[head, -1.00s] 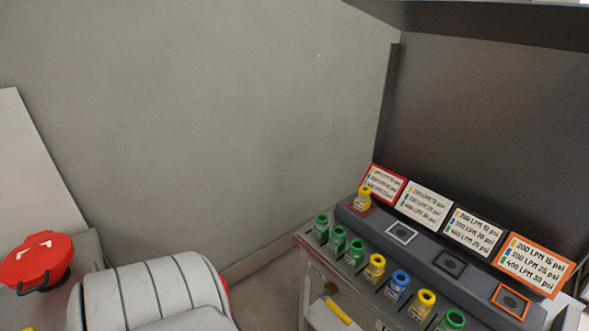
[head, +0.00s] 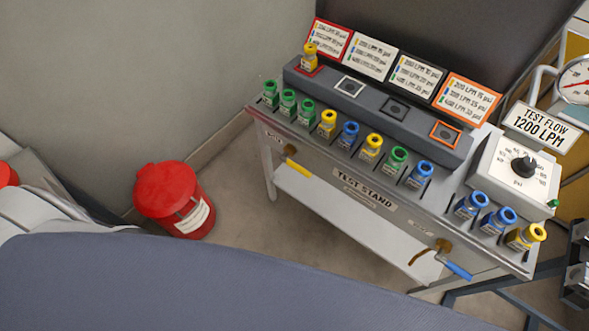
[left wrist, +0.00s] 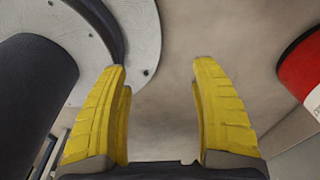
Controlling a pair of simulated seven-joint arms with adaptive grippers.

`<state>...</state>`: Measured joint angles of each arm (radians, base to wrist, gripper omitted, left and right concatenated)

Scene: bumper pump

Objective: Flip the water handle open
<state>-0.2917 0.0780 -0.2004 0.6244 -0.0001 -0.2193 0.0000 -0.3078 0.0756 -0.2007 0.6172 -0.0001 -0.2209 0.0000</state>
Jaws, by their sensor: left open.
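A blue-handled lever (head: 457,270) sits on a brass valve at the lower right front of the test stand (head: 350,183). A yellow-handled lever (head: 299,169) sits at the stand's left front. No label marks either as water that I can read. My left gripper (left wrist: 158,66) shows only in the left wrist view, with its yellow fingers apart and nothing between them. My right gripper is not in view.
A red bin (head: 172,198) stands on the floor left of the stand; a red object shows at the right of the left wrist view (left wrist: 302,68). Several green, yellow and blue fittings line the stand top. A dial box (head: 520,168) and gauge (head: 577,82) stand at right.

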